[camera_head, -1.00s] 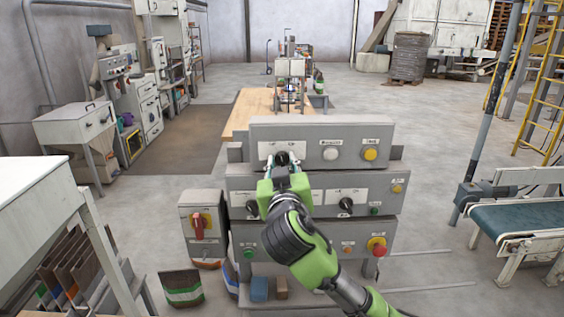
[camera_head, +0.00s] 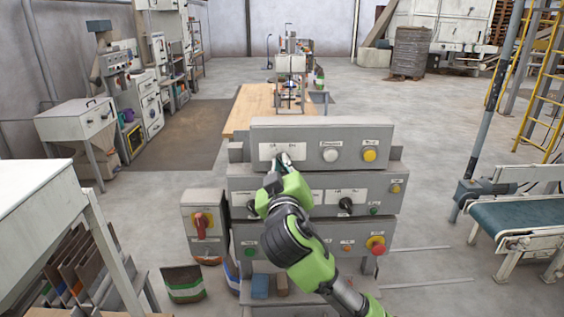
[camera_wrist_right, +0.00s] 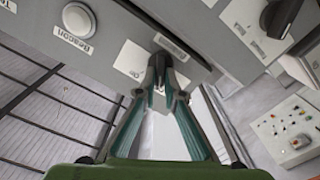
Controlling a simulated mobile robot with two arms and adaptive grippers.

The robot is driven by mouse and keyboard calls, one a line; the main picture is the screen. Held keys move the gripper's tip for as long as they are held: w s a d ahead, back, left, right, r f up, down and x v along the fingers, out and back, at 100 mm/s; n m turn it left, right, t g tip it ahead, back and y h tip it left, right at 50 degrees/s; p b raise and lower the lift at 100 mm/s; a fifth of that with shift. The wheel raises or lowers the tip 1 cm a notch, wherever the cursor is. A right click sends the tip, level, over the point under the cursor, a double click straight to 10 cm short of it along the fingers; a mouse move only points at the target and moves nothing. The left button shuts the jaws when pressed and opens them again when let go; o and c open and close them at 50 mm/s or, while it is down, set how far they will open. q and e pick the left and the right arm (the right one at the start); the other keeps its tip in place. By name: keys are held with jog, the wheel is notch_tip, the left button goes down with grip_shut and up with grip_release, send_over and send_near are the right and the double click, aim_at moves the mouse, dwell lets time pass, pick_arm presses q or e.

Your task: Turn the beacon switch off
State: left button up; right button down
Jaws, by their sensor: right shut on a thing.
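The beacon switch is a dark rotary knob (camera_wrist_right: 160,61) on a pale plate on the upper panel of the grey control console (camera_head: 318,125). An "On" label (camera_wrist_right: 129,60) shows beside it in the right wrist view. My right gripper (camera_head: 283,160) is shut on this knob; its fingers (camera_wrist_right: 158,84) close around it from both sides. The gripper hides most of the knob in the head view, and I cannot tell which way it points. A pale round lamp (camera_head: 330,155) with a "Beacon" label sits to its right. My left gripper is not in view.
A yellow button (camera_head: 369,155) sits farther right on the upper panel. Below are black knobs (camera_head: 346,205) and a red emergency button (camera_head: 376,244). A red-handled switch box (camera_head: 202,225) stands left, a conveyor (camera_head: 521,215) right. Open floor lies between console and conveyor.

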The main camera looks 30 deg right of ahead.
jog(key=c, duration=2.1)
grip_release()
jog(key=shift+c, duration=0.2)
jog(key=v, duration=1.2)
jog(key=shift+f, duration=0.1)
